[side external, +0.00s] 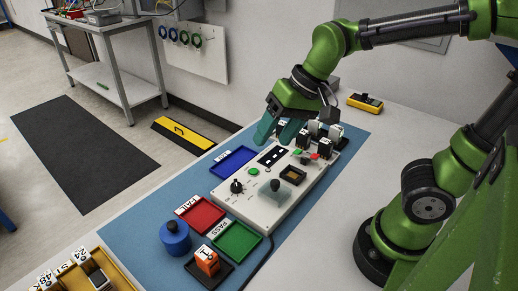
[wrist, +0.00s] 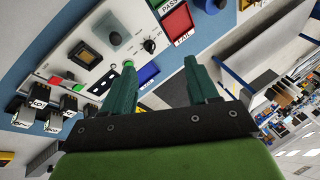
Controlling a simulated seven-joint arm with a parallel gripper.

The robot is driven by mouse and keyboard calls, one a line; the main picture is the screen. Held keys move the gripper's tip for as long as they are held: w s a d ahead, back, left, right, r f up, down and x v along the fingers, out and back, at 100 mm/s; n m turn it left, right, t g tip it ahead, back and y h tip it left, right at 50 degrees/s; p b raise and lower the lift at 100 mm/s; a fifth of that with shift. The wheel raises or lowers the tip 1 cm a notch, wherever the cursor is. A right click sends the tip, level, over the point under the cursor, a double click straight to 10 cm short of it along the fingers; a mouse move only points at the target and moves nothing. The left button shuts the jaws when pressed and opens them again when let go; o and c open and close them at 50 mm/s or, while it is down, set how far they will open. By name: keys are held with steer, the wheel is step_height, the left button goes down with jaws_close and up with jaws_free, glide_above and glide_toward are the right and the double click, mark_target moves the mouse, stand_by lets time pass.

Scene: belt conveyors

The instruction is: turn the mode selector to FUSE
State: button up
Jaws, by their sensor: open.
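The mode selector appears to be the round black knob (side external: 237,187) with dial marks on the white control panel (side external: 262,211), near its left edge. It also shows in the wrist view (wrist: 149,46), above and between my fingertips. The dial words are too small to read, so I cannot tell its setting. My gripper (side external: 275,131) is open and empty, above the far end of the panel and apart from the knob. Its two teal fingers show in the wrist view (wrist: 160,66). Part of the panel's far end is hidden behind the gripper in the side view.
Blue (side external: 233,162), red (side external: 200,215) and green (side external: 236,240) trays lie left and in front. A blue cylinder (side external: 175,238) and orange block (side external: 207,261) stand nearer.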

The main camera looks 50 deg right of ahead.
mark_target(236, 182)
steer(key=w+a+f+m+g+h, duration=0.1)
steer(key=w+f+m+g+h, duration=0.25)
steer(key=w+m, duration=0.85)
steer(key=shift+m+g+y, duration=0.25)
steer(key=shift+m, duration=0.15)
steer(key=f, duration=1)
steer(key=s+f, duration=0.1)
steer(key=f, duration=0.4)
steer(key=shift+a+f, duration=0.1)
steer(key=shift+f, duration=0.05)
steer(key=shift+c, duration=0.4)
steer(key=c, duration=1)
